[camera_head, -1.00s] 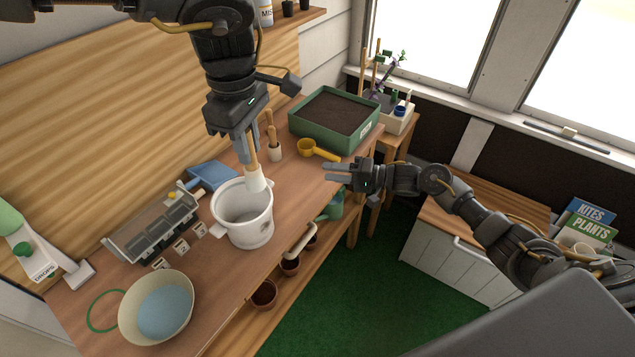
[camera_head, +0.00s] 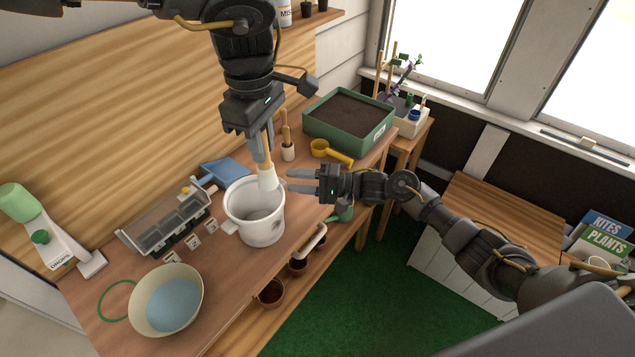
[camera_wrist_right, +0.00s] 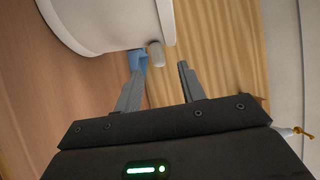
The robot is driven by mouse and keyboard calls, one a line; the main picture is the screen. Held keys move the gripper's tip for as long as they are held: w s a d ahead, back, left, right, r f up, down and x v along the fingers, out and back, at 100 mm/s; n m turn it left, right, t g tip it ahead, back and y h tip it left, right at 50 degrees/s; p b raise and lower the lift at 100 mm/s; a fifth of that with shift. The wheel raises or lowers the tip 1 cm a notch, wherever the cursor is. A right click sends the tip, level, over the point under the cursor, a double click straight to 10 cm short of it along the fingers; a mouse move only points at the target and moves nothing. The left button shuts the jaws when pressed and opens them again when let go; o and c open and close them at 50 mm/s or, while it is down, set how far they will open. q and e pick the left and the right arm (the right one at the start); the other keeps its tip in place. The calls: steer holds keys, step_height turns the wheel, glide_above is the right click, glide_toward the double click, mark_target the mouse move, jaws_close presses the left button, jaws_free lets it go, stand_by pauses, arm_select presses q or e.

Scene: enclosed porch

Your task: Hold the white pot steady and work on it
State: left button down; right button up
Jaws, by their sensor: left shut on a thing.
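The white pot (camera_head: 257,226) stands upright on the wooden bench in the head view, with a lug on its left side. My right gripper (camera_head: 288,181) is open and empty, right of the pot, fingers pointing left. In the right wrist view the pot (camera_wrist_right: 100,18) is ahead of the open fingers (camera_wrist_right: 161,61), and a pale stub (camera_wrist_right: 156,55) shows between the fingertips.
A blue dustpan (camera_head: 225,171), a seedling tray (camera_head: 167,223) and a cream bowl (camera_head: 193,310) lie left of the pot. A green soil tray (camera_head: 378,143) and a yellow scoop (camera_head: 332,151) are beyond my right gripper. The bench's front edge is close to the pot.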

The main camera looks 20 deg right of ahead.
mark_target(283, 180)
steer(key=shift+x, duration=2.1)
jaws_close()
